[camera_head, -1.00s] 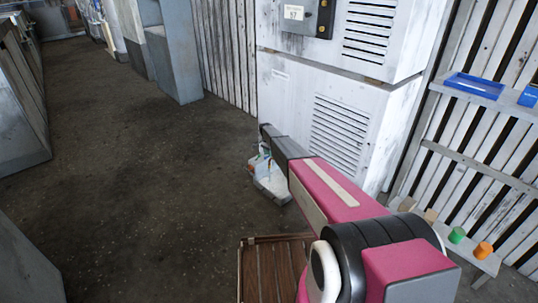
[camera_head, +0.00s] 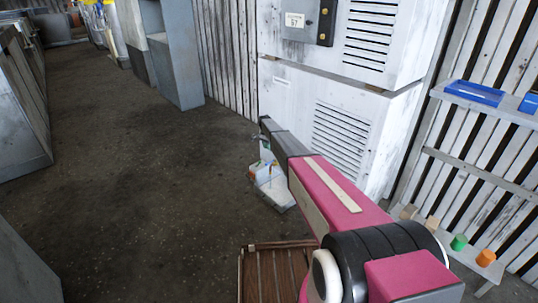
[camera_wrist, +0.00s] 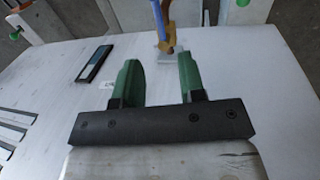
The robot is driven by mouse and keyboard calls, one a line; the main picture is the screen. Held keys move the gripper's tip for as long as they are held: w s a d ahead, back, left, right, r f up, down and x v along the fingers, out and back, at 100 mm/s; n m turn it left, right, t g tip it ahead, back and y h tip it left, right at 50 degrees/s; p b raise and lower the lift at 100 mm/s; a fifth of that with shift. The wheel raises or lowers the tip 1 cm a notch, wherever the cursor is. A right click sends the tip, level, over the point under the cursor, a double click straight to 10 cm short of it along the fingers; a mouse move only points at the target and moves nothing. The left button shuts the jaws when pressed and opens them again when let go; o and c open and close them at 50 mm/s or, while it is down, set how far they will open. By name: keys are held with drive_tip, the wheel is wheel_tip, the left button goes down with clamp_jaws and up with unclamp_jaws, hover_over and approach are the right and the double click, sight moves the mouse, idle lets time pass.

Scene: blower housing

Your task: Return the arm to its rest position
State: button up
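My arm (camera_head: 340,185), magenta with a dark grey forward link, reaches from the lower right toward the white louvred cabinet (camera_head: 290,105) in the head view. My gripper cannot be made out there. In the wrist view my gripper (camera_wrist: 160,78) has two green fingers standing apart, with nothing clearly held between them. A blue and orange item (camera_wrist: 162,25) appears beyond the fingertips. It overlaps the gap in the picture, and I cannot tell its distance. A pale flat surface (camera_wrist: 60,75) lies behind the fingers, with a dark rectangular item (camera_wrist: 95,63) on it.
A slatted brown wooden item (camera_head: 275,275) is at the bottom of the head view. A whitish item with coloured parts (camera_head: 270,185) is near the cabinet's foot. Open floor (camera_head: 140,180) lies left.

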drive_tip(key=shift+w+r, duration=0.1)
drive_tip(key=shift+r, duration=0.55)
